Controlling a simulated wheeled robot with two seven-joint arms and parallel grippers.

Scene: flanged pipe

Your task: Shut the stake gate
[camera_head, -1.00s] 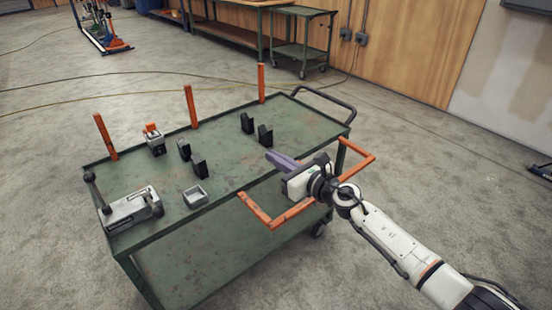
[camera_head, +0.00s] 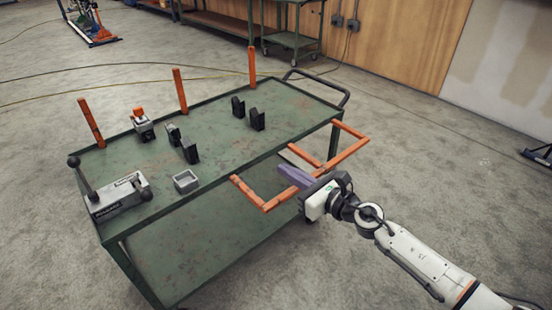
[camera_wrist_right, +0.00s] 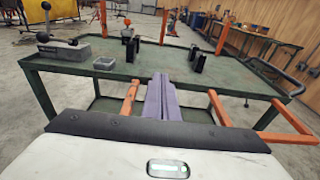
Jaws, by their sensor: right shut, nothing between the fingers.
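The stake gate (camera_head: 345,155) is an orange frame jutting out from the near long side of the green cart, with a long outer rail and several cross bars. Its bars also show in the right wrist view (camera_wrist_right: 130,97). My right gripper (camera_head: 282,169) is shut and empty. Its purple-grey fingers (camera_wrist_right: 160,95) point toward the cart and cross in front of the outer rail between two bars in the head view. The hand hides part of that rail, and I cannot tell whether they touch. My left gripper is not in view.
The green cart (camera_head: 225,150) carries a grey block with a ball-ended lever (camera_head: 118,196), a small grey tray (camera_head: 186,181), dark upright blocks (camera_head: 257,120) and an orange-topped clamp (camera_head: 143,124). Upright orange stakes (camera_head: 180,90) line its far edge.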

